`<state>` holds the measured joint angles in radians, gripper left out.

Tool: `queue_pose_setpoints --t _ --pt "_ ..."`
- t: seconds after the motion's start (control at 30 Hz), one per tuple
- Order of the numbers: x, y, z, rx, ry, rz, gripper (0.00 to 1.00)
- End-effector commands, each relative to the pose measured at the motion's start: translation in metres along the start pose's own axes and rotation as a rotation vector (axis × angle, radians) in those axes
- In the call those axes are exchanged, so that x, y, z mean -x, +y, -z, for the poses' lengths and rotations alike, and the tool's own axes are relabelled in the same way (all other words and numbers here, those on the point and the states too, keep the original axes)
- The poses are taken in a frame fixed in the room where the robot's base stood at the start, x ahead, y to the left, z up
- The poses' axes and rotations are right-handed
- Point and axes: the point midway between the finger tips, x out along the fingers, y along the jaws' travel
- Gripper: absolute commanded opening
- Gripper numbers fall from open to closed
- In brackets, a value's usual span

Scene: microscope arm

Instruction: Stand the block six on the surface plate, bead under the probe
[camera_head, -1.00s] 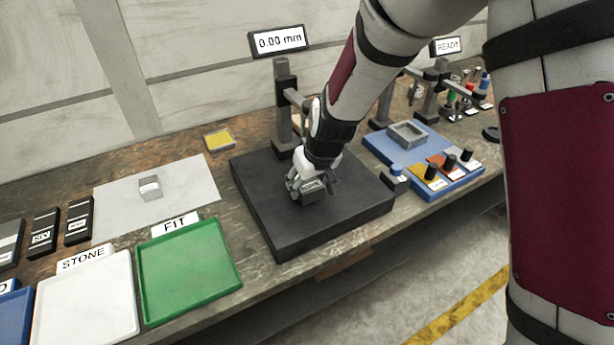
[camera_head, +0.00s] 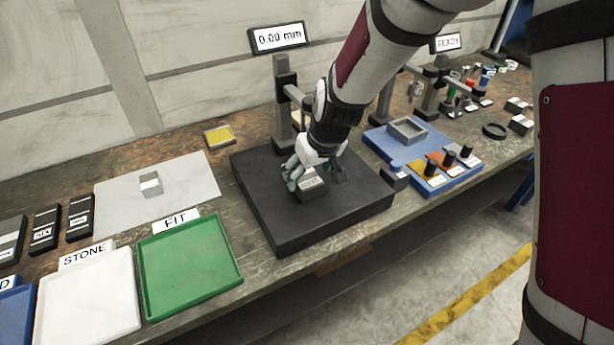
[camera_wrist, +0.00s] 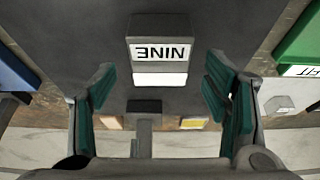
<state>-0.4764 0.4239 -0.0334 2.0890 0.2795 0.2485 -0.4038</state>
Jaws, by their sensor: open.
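A small grey block (camera_head: 312,188) stands on the black surface plate (camera_head: 290,235); in the wrist view the block (camera_wrist: 158,30) bears the label NINE, upside down there. No block labelled SIX is readable on the plate. My gripper (camera_head: 317,175) is open just behind and above this block. In the wrist view its two green-padded fingers (camera_wrist: 160,90) are spread wide, with the block beyond the tips and nothing between them. The gauge column (camera_head: 286,100) stands at the plate's back, its display (camera_head: 278,38) reading 0.00 mm. The probe tip and any bead are hidden.
Another grey block (camera_head: 151,184) lies on a pale sheet (camera_head: 190,172) at left. Black cases (camera_head: 44,232), one marked SIX, stand farther left. A green FIT tray (camera_head: 190,265) and white STONE tray (camera_head: 88,300) are in front. A blue fixture (camera_head: 385,143) sits right of the plate.

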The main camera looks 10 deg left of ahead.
Motion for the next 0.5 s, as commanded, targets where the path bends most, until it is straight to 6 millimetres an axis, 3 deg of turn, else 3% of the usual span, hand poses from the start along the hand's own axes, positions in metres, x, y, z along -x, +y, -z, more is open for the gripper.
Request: queue_pose_setpoints --t 0.2,0.5 --pt "0.049 0.0 0.001 0.0 0.004 0.0 0.7" --pt "0.084 0.0 0.0 0.0 0.001 0.0 0.7"
